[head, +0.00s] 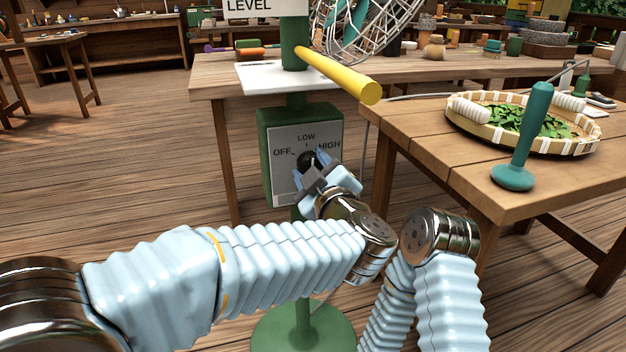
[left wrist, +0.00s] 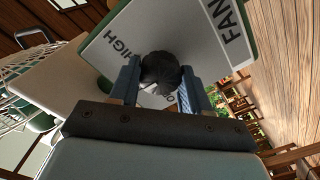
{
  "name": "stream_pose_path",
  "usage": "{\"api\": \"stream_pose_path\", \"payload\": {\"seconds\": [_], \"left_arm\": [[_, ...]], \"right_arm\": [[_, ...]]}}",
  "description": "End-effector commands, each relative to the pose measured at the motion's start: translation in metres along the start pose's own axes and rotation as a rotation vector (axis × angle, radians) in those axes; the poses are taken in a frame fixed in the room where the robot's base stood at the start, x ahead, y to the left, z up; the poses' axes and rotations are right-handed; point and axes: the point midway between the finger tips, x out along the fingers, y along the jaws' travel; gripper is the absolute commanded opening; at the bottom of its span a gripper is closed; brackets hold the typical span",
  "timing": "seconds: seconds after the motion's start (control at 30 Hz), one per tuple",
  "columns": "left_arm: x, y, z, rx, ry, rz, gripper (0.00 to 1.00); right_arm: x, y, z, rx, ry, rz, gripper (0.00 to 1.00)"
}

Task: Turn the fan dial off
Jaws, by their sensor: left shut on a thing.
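The fan control box (head: 266,170) is green with a pale plate marked OFF, LOW and HIGH. Its black round dial (head: 308,159) sits at the middle of the plate, under the LOW mark. My left gripper (head: 311,170) reaches the dial from the front right and is shut on it. In the left wrist view the dial (left wrist: 160,70) is between the two blue fingers, with HIGH and FAN lettering around it. The dial's pointer is too small or hidden to read surely. My right arm shows at the lower right of the head view, but its gripper is not visible.
A yellow lever (head: 340,75) sticks out above the box. A wooden table (head: 410,125) at right bears a woven tray (head: 462,118) of green leaves and a teal-handled tool (head: 530,135). The box's round green base (head: 303,330) stands on the floor below.

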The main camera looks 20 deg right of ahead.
Motion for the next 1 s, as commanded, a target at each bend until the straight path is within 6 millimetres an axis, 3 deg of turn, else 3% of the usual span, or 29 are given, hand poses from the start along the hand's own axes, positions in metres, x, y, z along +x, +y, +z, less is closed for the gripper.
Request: {"api": "stream_pose_path", "payload": {"seconds": [0.1, 1.0], "left_arm": [[0.0, -0.004, 0.004, -0.112, 0.0, -0.001, 0.17], [0.0, -0.004, 0.003, -0.922, 0.001, -0.003, 0.17]], "right_arm": [[0.015, 0.004, 0.001, 0.0, -0.003, -0.002, 0.64], [0.084, 0.026, 0.002, -0.001, -0.001, -0.009, 0.64]]}}
